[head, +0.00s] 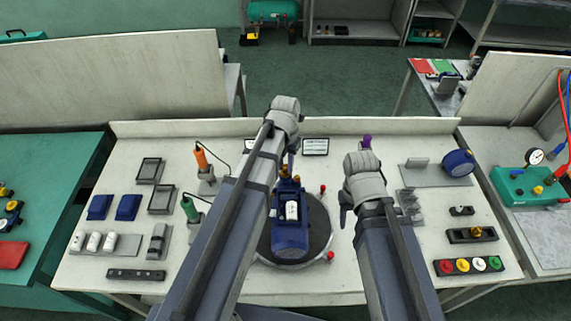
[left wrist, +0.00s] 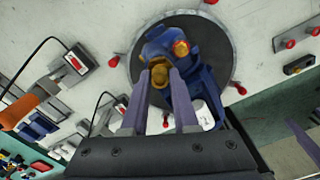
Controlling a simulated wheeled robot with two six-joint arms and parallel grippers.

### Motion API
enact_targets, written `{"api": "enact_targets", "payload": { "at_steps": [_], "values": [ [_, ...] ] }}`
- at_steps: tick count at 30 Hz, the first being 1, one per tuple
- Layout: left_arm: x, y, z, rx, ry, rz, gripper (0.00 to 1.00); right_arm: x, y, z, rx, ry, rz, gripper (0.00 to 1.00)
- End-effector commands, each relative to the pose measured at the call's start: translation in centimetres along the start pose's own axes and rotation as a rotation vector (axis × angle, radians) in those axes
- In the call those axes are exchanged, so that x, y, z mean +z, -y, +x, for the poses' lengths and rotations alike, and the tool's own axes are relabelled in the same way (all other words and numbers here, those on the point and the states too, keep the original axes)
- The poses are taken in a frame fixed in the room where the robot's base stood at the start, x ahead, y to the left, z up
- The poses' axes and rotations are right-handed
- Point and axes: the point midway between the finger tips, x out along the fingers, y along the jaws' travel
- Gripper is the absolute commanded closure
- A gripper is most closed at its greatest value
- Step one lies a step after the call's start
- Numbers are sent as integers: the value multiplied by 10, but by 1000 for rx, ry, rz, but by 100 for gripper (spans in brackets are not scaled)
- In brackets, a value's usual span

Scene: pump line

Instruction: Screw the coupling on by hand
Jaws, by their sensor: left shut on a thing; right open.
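The blue pump (head: 290,238) stands on a dark round turntable (head: 325,232) in the middle of the bench, with a white patch on its body. It also shows in the left wrist view (left wrist: 205,47), with a brass port (left wrist: 181,47) on it. My left gripper (head: 291,162) is over the pump's far end. Its purple fingers are shut on a brass coupling (left wrist: 160,76), which appears close to the pump. I cannot tell whether the coupling touches the pump's port. My right gripper (head: 366,141) is open, to the right of the turntable, its fingers largely hidden.
Red knobs (head: 323,188) stand around the turntable. An orange-handled tool (head: 201,157) and a green-handled tool (head: 189,207) stand in holders at the left. Trays and blue blocks lie further left.

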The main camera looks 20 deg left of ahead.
Motion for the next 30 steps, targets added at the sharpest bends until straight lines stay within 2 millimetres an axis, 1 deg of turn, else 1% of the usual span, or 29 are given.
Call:
{"api": "enact_targets", "payload": {
  "at_steps": [7, 15, 18, 26, 30],
  "values": [
    [0, 0, 0, 0, 0, 14, 100, 0, 0, 0, 0, 0, 0, 50],
    [0, 0, 0, 0, 0, 264, 100, 0, 0, 0, 0, 0, 0, 50],
    [0, 0, 0, 1, 0, 300, 100, 0, 0, 0, 0, 0, 0, 50],
    [0, 0, 0, 1, 0, 309, 100, 0, 0, 0, 0, 0, 0, 50],
    [0, 0, 0, 1, 0, 388, 100, 0, 0, 0, 0, 0, 0, 50]
  ]
}}
